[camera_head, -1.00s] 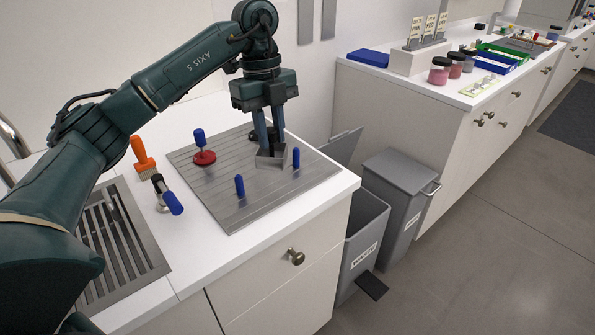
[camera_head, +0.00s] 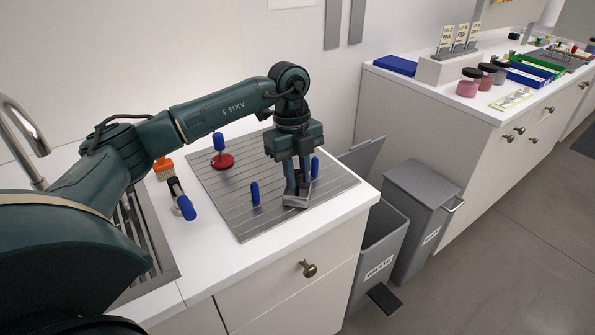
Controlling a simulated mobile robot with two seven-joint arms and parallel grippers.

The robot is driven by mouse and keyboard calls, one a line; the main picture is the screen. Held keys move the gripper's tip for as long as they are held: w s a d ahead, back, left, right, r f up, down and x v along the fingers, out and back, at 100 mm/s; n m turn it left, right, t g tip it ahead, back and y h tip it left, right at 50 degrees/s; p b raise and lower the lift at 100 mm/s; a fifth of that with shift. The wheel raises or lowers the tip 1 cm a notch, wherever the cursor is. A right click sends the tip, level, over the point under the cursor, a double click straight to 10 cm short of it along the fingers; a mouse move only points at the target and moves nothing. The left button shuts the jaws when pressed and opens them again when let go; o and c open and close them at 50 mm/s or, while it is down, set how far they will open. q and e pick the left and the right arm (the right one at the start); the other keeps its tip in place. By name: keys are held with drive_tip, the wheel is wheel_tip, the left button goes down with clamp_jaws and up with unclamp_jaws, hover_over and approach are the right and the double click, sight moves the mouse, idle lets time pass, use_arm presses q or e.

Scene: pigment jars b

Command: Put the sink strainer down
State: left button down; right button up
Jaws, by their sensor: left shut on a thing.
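My left gripper (camera_head: 297,190) is over the front right part of a grey grooved drainboard (camera_head: 222,200). It points down and is shut on a small grey metal, box-like piece, the sink strainer (camera_head: 297,201). The fingers hide part of the strainer. It is at or just above the board; I cannot tell whether it touches. A blue peg (camera_head: 255,193) stands to its left, and another blue peg (camera_head: 315,167) stands behind it to the right, partly hidden by the gripper. My right gripper is not in view.
A red disc with a blue handle (camera_head: 222,161) stands at the board's back left. An orange brush (camera_head: 164,168) and a blue-handled tool (camera_head: 187,207) lie left of the board, by the sink grate (camera_head: 150,240). Grey bins (camera_head: 420,205) stand beyond the counter's right edge.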

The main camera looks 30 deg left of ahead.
sight(293, 192)
use_arm(q)
drive_tip(key=c, duration=1.2)
unclamp_jaws()
drive_tip(key=shift+f, duration=0.1)
drive_tip(key=shift+c, duration=0.2)
wheel_tip(293, 192, up, 12)
drive_tip(key=a, duration=0.1)
drive_tip(key=shift+w+a+b, duration=0.3)
drive_tip(key=shift+w+b, duration=0.05)
drive_tip(key=shift+w, duration=0.05)
